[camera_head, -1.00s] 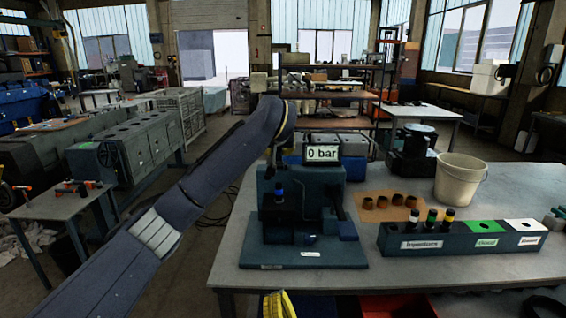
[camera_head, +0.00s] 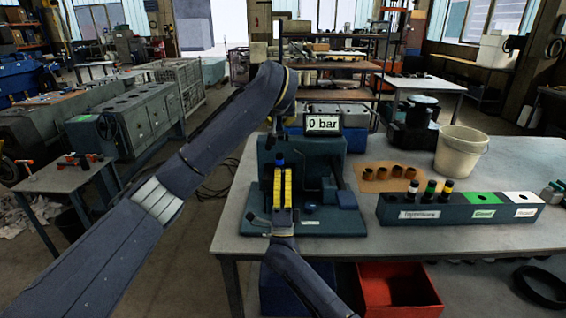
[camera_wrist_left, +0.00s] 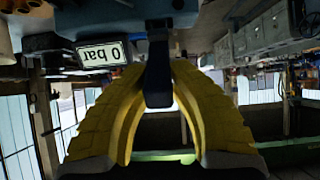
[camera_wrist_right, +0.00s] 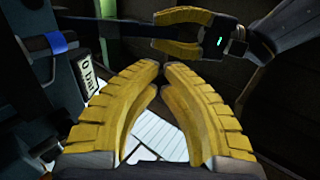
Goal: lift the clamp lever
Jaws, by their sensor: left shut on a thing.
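The dark test stand (camera_head: 330,165) stands on its base plate near the table's left end, with a "0 bar" display on top. In the left wrist view, my left gripper (camera_wrist_left: 157,75) is shut on a dark lever (camera_wrist_left: 158,50), taken to be the clamp lever. The right wrist view shows this gripper (camera_wrist_right: 197,32) around a dark bar (camera_wrist_right: 105,38).
A rack (camera_head: 460,208) with several injectors and green and white sections stands on the table's right. Brown rings lie on an orange mat (camera_head: 372,185). A white bucket (camera_head: 460,150) stands behind. A red bin (camera_head: 400,290) is below the table edge.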

